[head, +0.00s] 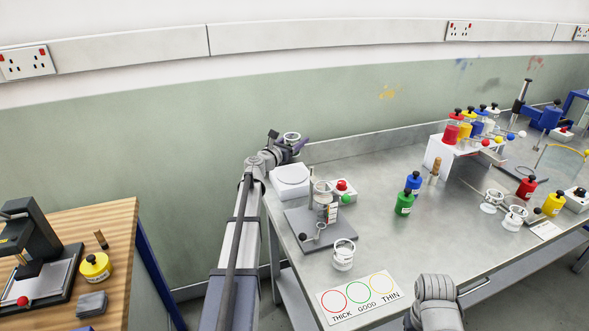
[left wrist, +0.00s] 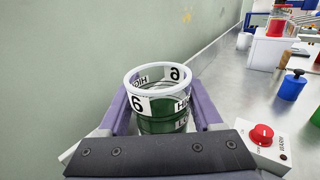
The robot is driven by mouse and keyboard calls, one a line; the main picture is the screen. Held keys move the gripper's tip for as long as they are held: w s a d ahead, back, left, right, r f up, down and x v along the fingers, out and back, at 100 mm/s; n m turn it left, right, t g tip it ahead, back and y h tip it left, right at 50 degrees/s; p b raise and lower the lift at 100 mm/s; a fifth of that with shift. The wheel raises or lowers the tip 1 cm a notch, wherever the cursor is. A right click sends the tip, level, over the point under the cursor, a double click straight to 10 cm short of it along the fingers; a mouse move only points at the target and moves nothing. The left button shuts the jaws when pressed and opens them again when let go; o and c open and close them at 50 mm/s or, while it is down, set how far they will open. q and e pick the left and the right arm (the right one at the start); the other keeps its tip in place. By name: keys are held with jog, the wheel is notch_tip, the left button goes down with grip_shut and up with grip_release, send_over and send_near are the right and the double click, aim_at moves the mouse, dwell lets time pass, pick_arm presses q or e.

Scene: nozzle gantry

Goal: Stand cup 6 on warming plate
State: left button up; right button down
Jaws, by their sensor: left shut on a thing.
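Cup 6 (left wrist: 160,117) is a clear round cup with a white rim and black-on-white labels; dark green shows in its lower part. My left gripper (left wrist: 160,112) has its purple fingers shut on both sides of it. In the head view the cup (head: 292,137) is upright in the left gripper (head: 288,143), raised beyond the warming plate. The warming plate (head: 291,176), white with a round top, sits at the table's far left corner, empty. My right gripper is out of view.
A viscosity stand (head: 318,222) is in front of the plate, with a white-rimmed cup (head: 343,256) near it. Green (head: 404,203) and blue (head: 414,181) bottles stand mid-table. A white rack (head: 440,156) holds several coloured containers. The wall runs behind the table.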

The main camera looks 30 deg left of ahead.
pick_arm(q)
notch_tip(320, 180, down, 9)
jog(key=b, duration=0.7)
jog(key=shift+b, duration=0.4)
jog(key=shift+r, duration=0.2)
jog(key=shift+f, duration=0.1)
jog(key=o, duration=0.9)
jog(key=shift+f, duration=0.1)
jog(key=o, duration=0.5)
jog(key=shift+r, duration=0.3)
jog(key=s, duration=0.8)
jog(key=s+a, duration=0.1)
jog(key=s, duration=0.3)
jog(key=shift+f, duration=0.1)
